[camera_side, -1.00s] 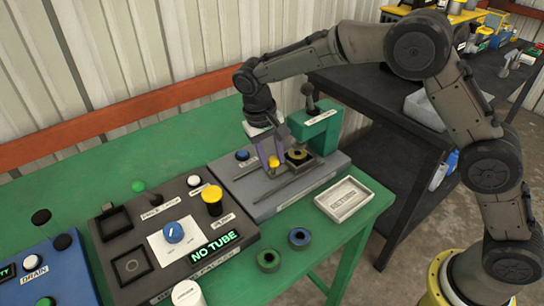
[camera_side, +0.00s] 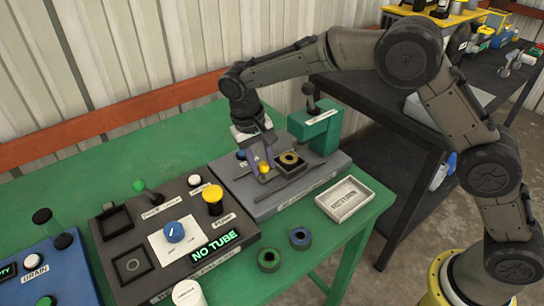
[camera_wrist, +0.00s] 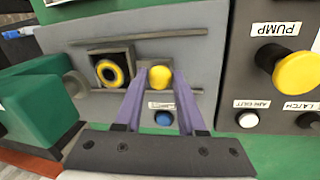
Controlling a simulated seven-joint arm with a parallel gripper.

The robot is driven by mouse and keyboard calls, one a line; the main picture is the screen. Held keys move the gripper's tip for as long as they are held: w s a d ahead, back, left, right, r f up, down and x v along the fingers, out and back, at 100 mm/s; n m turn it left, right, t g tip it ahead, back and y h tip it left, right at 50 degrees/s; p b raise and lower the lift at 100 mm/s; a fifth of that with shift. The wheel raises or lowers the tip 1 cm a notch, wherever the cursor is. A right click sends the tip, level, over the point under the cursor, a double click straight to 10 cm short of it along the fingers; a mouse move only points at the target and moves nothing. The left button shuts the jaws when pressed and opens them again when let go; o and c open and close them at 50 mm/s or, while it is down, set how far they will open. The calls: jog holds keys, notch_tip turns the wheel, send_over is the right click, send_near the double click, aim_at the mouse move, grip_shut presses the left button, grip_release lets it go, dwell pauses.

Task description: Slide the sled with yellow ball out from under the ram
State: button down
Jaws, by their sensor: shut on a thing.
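The sled (camera_side: 279,175) is a dark block on the rails of the grey press base; its yellow ball (camera_side: 264,168) is at its left end. My gripper (camera_side: 261,170) is shut on the ball, with a purple finger on each side, as the wrist view shows the ball (camera_wrist: 160,77) between the fingertips (camera_wrist: 159,75). A black and yellow ring (camera_wrist: 109,70) sits in the sled's square seat. The green ram stand (camera_side: 320,128), with a black lever knob, is to the right; the ring appears beside its head, not under it.
A pale tray (camera_side: 345,199) stands in front of the base. A green ring (camera_side: 269,260) and a blue ring (camera_side: 300,238) lie on the green table. A dark control box (camera_side: 175,235) reading "NO TUBE" is at left. A blue button (camera_wrist: 163,118) lies near the fingers.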

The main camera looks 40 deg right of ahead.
jog(key=a, duration=0.7)
jog(key=shift+a+r, duration=0.1)
jog(key=shift+a, duration=0.15)
jog(key=c, duration=0.5)
grip_release()
jog(key=r, duration=0.4)
jog(key=a+r, duration=0.1)
jog(key=r, duration=0.4)
jog(key=a+r, duration=0.1)
jog(key=r, duration=0.3)
jog(key=shift+w+a+r, duration=0.2)
jog(key=shift+a+r, duration=0.05)
